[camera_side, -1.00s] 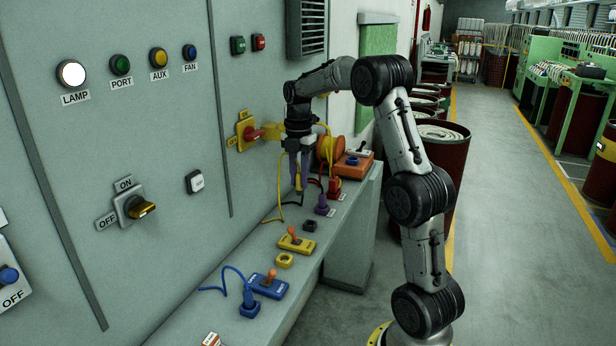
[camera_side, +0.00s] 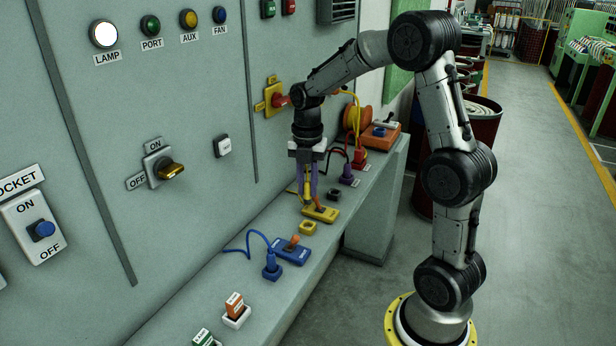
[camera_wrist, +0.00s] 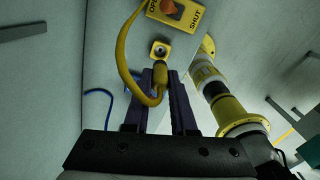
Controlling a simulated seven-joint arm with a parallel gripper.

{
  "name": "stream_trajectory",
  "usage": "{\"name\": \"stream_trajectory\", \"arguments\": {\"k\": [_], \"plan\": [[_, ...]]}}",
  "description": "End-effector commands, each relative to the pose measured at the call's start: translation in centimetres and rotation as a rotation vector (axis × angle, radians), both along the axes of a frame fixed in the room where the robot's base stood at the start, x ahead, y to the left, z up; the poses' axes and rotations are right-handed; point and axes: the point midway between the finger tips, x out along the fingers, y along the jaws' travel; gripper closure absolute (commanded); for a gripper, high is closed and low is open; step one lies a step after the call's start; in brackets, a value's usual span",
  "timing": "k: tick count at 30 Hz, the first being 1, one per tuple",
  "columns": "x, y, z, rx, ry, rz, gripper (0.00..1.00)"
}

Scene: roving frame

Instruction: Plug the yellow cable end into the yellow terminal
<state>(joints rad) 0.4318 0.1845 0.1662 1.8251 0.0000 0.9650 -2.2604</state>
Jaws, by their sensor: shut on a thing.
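My gripper (camera_side: 308,199) points down over the ledge, its purple fingers shut on the yellow cable end (camera_wrist: 159,76). The yellow cable (camera_wrist: 122,62) loops up and to the left from it in the wrist view. The yellow terminal (camera_side: 308,227) is a small square socket on the ledge, just below the fingertips in the side view. In the wrist view the terminal (camera_wrist: 160,50) shows its round hole, directly ahead of the cable end. The cable end looks apart from the terminal; the exact gap is hard to tell.
A yellow switch box (camera_side: 321,213) with an orange lever stands just behind the terminal. A blue plug (camera_side: 271,270) and blue switch box (camera_side: 293,250) are nearer. The wall panel (camera_side: 215,205) borders the ledge.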

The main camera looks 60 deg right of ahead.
Motion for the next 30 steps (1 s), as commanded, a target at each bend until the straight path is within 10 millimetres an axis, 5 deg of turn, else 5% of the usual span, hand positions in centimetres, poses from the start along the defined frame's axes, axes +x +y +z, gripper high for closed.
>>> {"name": "stream_trajectory", "arguments": {"k": [11, 30], "plan": [[0.0, 0.0, -0.2, 0.001, 0.001, -0.004, 1.00], [0.0, 0.0, -5.1, 0.001, 0.001, -0.003, 1.00]]}}
